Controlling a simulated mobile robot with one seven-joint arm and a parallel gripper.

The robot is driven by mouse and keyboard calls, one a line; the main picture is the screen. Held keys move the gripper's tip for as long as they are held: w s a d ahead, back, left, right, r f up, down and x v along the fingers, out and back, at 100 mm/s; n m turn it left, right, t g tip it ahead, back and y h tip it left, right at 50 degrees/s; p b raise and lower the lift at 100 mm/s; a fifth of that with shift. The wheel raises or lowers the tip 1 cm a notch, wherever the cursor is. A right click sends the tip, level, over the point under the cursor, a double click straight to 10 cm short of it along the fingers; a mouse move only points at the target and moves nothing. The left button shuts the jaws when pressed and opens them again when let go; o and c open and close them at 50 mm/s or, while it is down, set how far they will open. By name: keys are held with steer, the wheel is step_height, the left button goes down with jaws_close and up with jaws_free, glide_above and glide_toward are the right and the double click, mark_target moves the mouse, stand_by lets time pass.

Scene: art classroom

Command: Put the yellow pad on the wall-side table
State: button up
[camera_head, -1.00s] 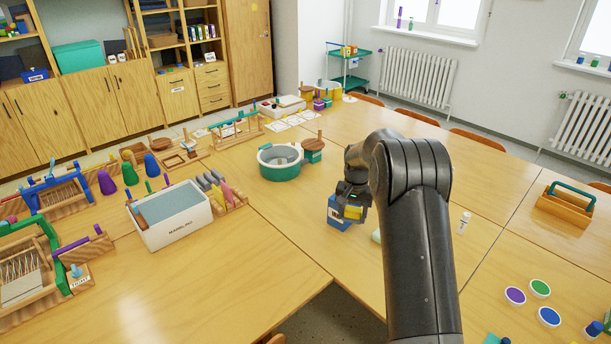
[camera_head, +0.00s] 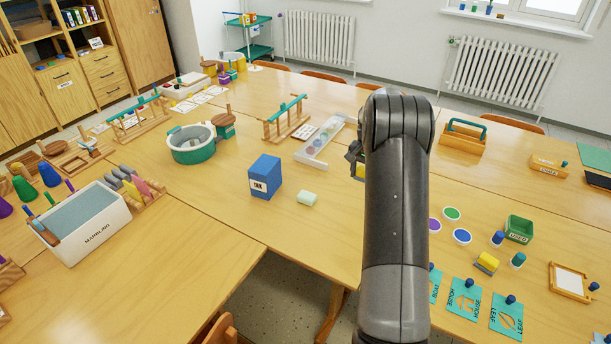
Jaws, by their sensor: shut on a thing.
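My gripper (camera_head: 354,157) shows only partly at the left edge of my arm, which hides most of it. It is shut on the yellow pad (camera_head: 360,172), of which a small yellow piece shows, held over the table group. The wooden tabletop (camera_head: 335,88) nearest the radiator wall stretches across the back; I cannot tell for certain which top is the wall-side table.
A wooden caddy (camera_head: 462,138) stands right. Bare tabletop lies between rack and radiators.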

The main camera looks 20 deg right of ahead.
glide_above(331, 194)
step_height(331, 194, down, 6)
steer(key=shift+w+d+f, duration=0.1)
steer(key=shift+d+f, duration=0.05)
steer(key=shift+f, duration=2.1)
steer(key=o, duration=1)
steer(key=shift+f, duration=0.1)
